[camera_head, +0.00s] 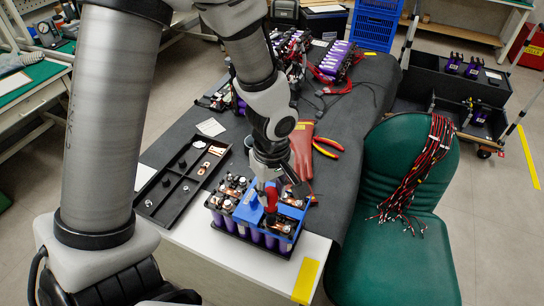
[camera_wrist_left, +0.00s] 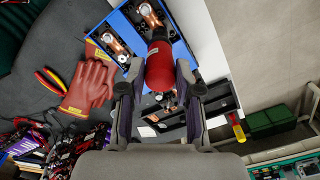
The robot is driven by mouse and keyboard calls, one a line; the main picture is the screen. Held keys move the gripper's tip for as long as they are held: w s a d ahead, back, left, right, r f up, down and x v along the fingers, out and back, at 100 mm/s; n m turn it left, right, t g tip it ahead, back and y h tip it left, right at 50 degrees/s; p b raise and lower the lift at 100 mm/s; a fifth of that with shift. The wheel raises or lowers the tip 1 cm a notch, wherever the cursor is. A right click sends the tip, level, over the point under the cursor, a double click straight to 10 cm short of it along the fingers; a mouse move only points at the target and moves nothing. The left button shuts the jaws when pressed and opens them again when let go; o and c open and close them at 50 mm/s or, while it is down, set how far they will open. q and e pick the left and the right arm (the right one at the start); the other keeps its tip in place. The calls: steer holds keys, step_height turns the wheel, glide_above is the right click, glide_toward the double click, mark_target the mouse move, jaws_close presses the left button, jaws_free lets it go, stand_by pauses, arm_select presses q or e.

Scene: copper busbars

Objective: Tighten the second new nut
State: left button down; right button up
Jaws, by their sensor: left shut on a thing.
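The battery pack (camera_head: 258,237) stands near the front corner of the table, with a blue top, purple cells and copper busbars. In the left wrist view the blue top (camera_wrist_left: 120,22) shows with a copper busbar (camera_wrist_left: 115,45) and dark terminals. My left gripper (camera_head: 269,180) is above the pack, shut on a red cylindrical tool (camera_head: 271,197). In the left wrist view my left gripper (camera_wrist_left: 160,82) has the red tool (camera_wrist_left: 159,62) between its fingers, its far end over the blue top. The tool hides what lies under it, and individual nuts are too small to tell. My right gripper is not in view.
A black compartment tray (camera_head: 152,203) with small parts lies left of the pack. Red gloves (camera_head: 301,150) and red-yellow pliers (camera_head: 327,147) lie behind it. A green chair (camera_head: 395,250) with a cable bundle (camera_head: 420,170) stands at the right. Yellow tape (camera_head: 306,280) marks the table corner.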

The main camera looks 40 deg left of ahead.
arm_select(q)
steer(key=m+p, duration=0.1)
steer(key=m, duration=0.1)
steer(key=shift+r+m, duration=0.2)
steer(key=shift+m, duration=0.2)
steer(key=shift+s+f+m+p, duration=0.1)
steer(key=shift+m+p, duration=0.35)
steer(key=shift+m, duration=0.55)
steer(key=shift+f+m, duration=0.15)
steer(key=shift+m, duration=0.55)
steer(key=m+p, duration=0.1)
steer(key=m, duration=0.4)
steer(key=shift+a+m+p, duration=0.1)
steer(key=shift+m+p, duration=0.2)
steer(key=shift+f+m, duration=0.1)
steer(key=shift+m, duration=0.3)
